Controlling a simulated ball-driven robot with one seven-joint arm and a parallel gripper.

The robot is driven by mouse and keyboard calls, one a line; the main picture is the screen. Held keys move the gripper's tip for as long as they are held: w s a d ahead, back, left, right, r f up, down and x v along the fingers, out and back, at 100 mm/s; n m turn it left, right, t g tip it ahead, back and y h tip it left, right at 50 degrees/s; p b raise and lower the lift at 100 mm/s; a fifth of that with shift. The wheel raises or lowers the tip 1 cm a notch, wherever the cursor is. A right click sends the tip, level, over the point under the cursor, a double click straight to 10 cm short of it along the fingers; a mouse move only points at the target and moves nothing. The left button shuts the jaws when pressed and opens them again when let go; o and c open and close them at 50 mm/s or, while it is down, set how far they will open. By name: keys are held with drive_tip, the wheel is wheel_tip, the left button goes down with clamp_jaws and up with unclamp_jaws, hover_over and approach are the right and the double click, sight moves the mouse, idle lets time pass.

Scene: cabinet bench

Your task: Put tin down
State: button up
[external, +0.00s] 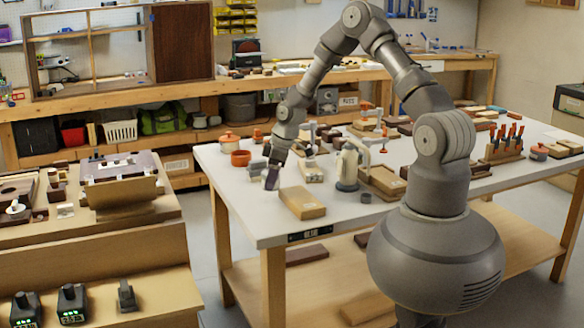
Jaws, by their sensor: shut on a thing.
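My gripper (272,174) is at the left end of the white-topped table, pointing down beside a light wooden block. It is shut on a small dark thing, taken as the tin (271,183), which is low over or touching the tabletop; I cannot tell which. The tin's shape and label are too small to make out, and the fingers hide part of it.
The wooden block (302,203) lies right of my gripper. The table's front-left corner is bare.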

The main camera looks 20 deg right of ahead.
drive_tip(key=b, duration=0.2)
hover_over(247, 193)
drive_tip(key=shift+s+d+f, duration=0.25)
drive_tip(key=shift+d+f, duration=0.2)
drive_tip(key=shift+f, duration=0.1)
wheel_tip(247, 193, down, 4)
drive_tip(key=shift+r+b, duration=0.2)
drive_tip(key=shift+b, duration=0.8)
drive_tip(key=shift+r, duration=0.15)
drive_tip(key=o, duration=1.1)
drive_tip(key=p+v, duration=0.4)
drive_tip(key=v, duration=0.8)
